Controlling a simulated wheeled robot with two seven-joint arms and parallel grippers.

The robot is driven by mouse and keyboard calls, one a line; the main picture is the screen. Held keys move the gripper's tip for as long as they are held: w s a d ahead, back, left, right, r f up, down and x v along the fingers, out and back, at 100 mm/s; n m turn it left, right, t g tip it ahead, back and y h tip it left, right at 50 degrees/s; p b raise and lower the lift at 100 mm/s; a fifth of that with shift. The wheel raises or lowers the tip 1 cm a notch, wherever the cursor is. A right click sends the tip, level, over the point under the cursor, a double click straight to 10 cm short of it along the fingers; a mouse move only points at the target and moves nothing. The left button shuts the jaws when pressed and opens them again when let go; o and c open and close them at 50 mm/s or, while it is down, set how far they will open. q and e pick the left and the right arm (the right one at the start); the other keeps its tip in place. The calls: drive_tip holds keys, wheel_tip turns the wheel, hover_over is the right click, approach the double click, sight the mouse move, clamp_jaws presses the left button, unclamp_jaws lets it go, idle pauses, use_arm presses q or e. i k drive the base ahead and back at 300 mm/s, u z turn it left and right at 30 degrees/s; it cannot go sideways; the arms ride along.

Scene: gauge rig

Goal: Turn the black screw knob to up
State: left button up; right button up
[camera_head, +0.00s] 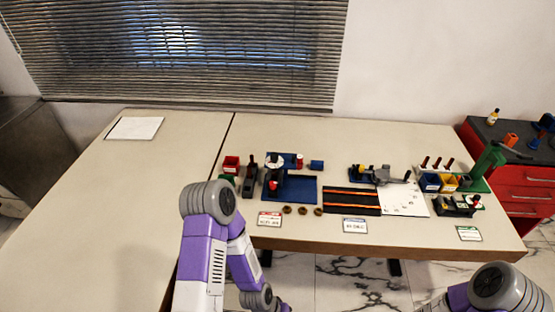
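A blue rig with a dark upright column and a round white-topped part (275,162) stands near the middle of the table. Its flat blue base (300,189) extends to the right. A small red part (273,184) shows low on the column. Dark parts are on the rig, but I cannot tell at this size which one is the black screw knob or which way it points. My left arm rises in front of the table, left of the rig, and its lower links run out of the bottom edge. My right arm shows at the bottom right corner. Neither gripper is in view.
Right of the rig lie a black mat with orange stripes (352,201), a white sheet (404,199), yellow and blue bins (447,182) and a green stand (487,160). Three small brown rings (302,211) lie in front. The left table (120,200) is mostly clear.

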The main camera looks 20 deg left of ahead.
sight(274, 155)
drive_tip(key=z, duration=0.9)
drive_tip(key=i, duration=0.9)
drive_tip(key=u, duration=2.8)
